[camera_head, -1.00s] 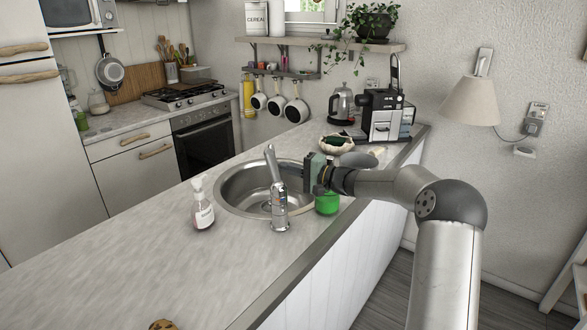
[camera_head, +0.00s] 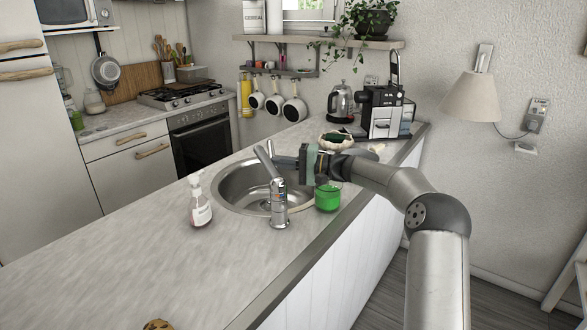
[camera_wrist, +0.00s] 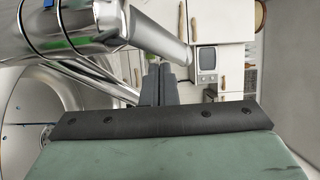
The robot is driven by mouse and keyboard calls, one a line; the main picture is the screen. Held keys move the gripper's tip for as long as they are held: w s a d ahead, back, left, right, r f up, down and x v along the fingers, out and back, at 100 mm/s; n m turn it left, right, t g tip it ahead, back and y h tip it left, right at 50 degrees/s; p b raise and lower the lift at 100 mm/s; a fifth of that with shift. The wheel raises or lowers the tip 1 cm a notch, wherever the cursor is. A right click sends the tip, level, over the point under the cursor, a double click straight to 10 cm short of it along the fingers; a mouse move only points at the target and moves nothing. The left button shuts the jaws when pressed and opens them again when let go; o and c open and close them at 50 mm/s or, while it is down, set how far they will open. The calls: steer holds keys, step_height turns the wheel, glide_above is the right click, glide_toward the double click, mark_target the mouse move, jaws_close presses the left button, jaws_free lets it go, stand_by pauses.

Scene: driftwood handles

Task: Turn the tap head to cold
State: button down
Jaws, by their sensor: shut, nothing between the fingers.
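The chrome tap (camera_head: 279,207) stands at the sink's near rim. Its lever-like tap head (camera_head: 267,163) leans up and to the left. My gripper (camera_head: 277,160) is at the right side of the tap head, with its fingers pointing left, close to or against it; I cannot tell if they touch. In the wrist view the tap head (camera_wrist: 150,38) crosses the upper left, just beyond the fingertips. My gripper (camera_wrist: 165,72) shows there with its two dark fingers together and nothing between them.
The round steel sink (camera_head: 232,201) lies below the tap head. A green jar (camera_head: 328,198) stands right of the tap, under my wrist. A soap bottle (camera_head: 200,205) stands left of the sink. A bowl (camera_head: 336,143) and a coffee machine (camera_head: 383,113) are farther back.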

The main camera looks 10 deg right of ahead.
mark_target(280, 173)
steer(key=shift+w+a+b, duration=0.1)
steer(key=shift+a+b, duration=0.55)
steer(key=shift+b, duration=0.1)
